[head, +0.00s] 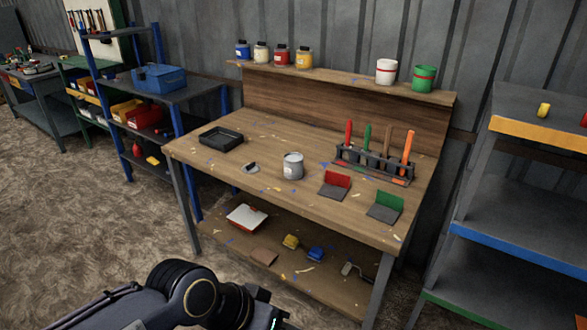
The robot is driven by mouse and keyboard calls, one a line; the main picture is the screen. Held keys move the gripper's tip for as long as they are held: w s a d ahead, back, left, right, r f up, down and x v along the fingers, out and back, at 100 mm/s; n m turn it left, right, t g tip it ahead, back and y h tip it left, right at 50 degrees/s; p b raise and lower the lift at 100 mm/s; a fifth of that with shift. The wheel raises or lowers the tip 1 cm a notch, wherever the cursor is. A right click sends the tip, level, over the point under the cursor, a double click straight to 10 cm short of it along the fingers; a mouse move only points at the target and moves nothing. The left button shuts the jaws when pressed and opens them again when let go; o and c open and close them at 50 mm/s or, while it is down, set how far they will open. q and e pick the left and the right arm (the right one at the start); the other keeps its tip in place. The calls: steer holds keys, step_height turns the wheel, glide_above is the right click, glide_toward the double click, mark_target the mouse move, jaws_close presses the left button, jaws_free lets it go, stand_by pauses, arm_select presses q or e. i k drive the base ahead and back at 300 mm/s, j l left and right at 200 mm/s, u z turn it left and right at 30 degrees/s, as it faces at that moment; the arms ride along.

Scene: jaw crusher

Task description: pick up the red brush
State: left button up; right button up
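A red-handled tool (348,133), which looks like the red brush, stands upright at the left end of a dark rack (372,166) on the wooden workbench (260,190). Its lower end is hidden by the rack. A green handle (367,137), a brown handle (387,143) and an orange handle (407,147) stand in the same rack to its right. A dark arm link of mine crosses the bottom left, well in front of the bench. Neither of my grippers can be made out.
A grey can (293,166), a black tray (221,139), a red-backed block (336,183) and a green-backed block (386,206) sit on the bench. Jars and two pots line the upper shelf (340,82). Shelving units flank the bench. Floor is clear at the left.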

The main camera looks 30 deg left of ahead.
mark_target(346, 155)
steer(key=i+j+z, duration=0.15)
steer(key=j, duration=0.15)
steer(key=i+j+z, duration=0.15)
steer(key=j, duration=0.2)
steer(key=i+j+z, duration=0.15)
steer(key=j, duration=0.2)
steer(key=i+j+z, duration=0.25)
steer(key=i+j, duration=0.15)
steer(key=j, duration=0.2)
steer(key=i+j+z, duration=0.15)
steer(key=j, duration=0.2)
steer(key=i+j+z, duration=0.1)
steer(key=j, duration=0.25)
steer(key=i, duration=0.05)
